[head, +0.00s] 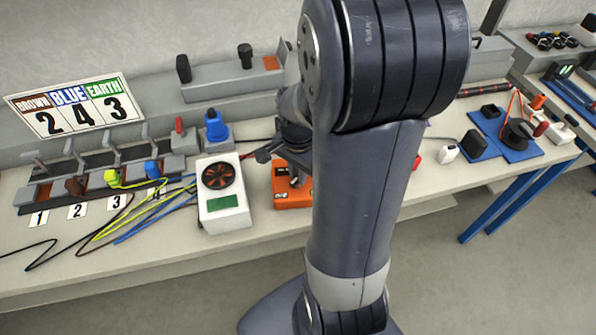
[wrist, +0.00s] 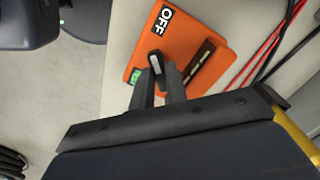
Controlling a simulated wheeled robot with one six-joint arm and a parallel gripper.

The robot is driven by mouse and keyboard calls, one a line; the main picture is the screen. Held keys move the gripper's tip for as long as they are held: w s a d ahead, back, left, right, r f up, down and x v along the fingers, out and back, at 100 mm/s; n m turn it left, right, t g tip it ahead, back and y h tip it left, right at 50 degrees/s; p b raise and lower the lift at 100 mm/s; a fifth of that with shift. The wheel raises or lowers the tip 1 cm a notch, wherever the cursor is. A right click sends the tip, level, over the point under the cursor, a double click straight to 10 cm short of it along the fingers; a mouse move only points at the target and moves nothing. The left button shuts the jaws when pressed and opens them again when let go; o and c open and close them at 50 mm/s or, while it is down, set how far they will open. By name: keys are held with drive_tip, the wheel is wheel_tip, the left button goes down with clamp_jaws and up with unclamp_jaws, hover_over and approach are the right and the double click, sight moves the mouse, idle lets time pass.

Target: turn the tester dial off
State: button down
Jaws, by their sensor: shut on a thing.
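The orange tester (head: 292,199) lies on the bench, partly hidden behind my arm in the head view. In the wrist view the tester (wrist: 140,45) shows a black-and-white OFF label (wrist: 163,20) and a partly covered green label (wrist: 135,76). Its dark dial (wrist: 155,60) has a pale stripe running nearly up and down the picture, below the OFF label. The fingers partly cover the dial, so I cannot tell its exact setting. My gripper (wrist: 158,74) is shut on the dial, with one finger on each side.
A white box with a fan (head: 222,215) stands left of the tester. Lever clamps with coloured wires (head: 150,205) are farther left. Red and black cables (wrist: 272,50) run beside the tester. A blue board (head: 505,135) with a black round part lies at the right.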

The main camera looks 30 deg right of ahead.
drive_tip(key=c, duration=1.4)
unclamp_jaws()
drive_tip(key=shift+r, duration=0.15)
wheel_tip(320, 180, up, 11)
drive_tip(key=shift+f+p, duration=0.2)
drive_tip(key=shift+p, duration=0.15)
wheel_tip(320, 180, down, 11)
drive_tip(key=shift+r+b, duration=0.15)
drive_tip(key=shift+b, duration=0.2)
